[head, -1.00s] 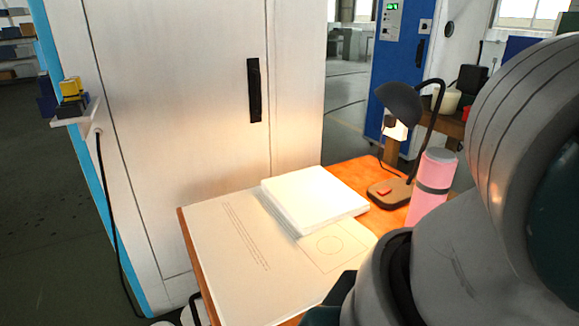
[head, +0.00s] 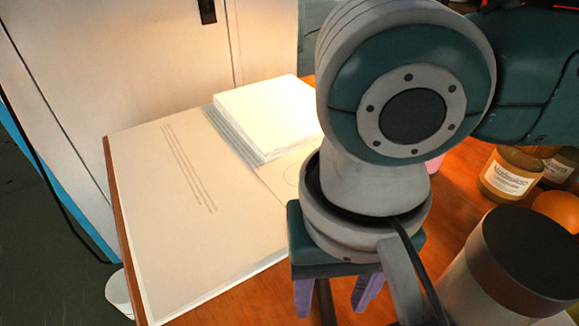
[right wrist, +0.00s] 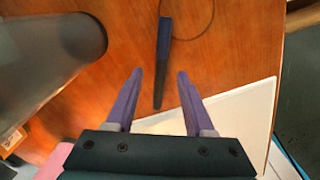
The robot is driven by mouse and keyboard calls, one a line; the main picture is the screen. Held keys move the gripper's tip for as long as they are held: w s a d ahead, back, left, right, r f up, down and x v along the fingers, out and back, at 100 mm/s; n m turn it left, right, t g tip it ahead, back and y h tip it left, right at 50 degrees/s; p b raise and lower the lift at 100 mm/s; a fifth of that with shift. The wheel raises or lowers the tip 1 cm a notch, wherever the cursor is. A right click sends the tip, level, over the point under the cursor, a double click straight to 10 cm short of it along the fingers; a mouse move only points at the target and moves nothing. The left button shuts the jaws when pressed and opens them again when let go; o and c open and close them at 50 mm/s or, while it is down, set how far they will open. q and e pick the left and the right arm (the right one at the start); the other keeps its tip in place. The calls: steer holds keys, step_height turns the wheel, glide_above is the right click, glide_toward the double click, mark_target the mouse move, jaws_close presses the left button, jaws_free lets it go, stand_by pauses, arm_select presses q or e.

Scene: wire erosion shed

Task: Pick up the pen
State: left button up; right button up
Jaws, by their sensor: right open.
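The pen (right wrist: 163,62) is slim and dark blue with a dark, tapered end. It lies on the wooden desk, and in the right wrist view its tapered end reaches between my fingers. My right gripper (right wrist: 160,75) is open, with two purple fingers on either side of the pen's line and nothing held. In the head view my right gripper (head: 335,302) points down over the desk, and a dark strip that looks like the pen (head: 326,301) shows between its fingers. My arm hides part of the desk. My left gripper is not in view.
The desk (head: 465,185) carries a paper sheet (head: 165,225) and a white paper stack (head: 265,110). At the right are a labelled jar (head: 510,175), an orange fruit (head: 557,208) and a large dark-topped cylinder (head: 520,265). A thin cord loop (right wrist: 213,25) lies beside the pen.

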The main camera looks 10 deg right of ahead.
steer(key=shift+f, duration=0.95)
steer(key=shift+c, duration=0.3)
steer(key=shift+w, duration=0.1)
jaws_close()
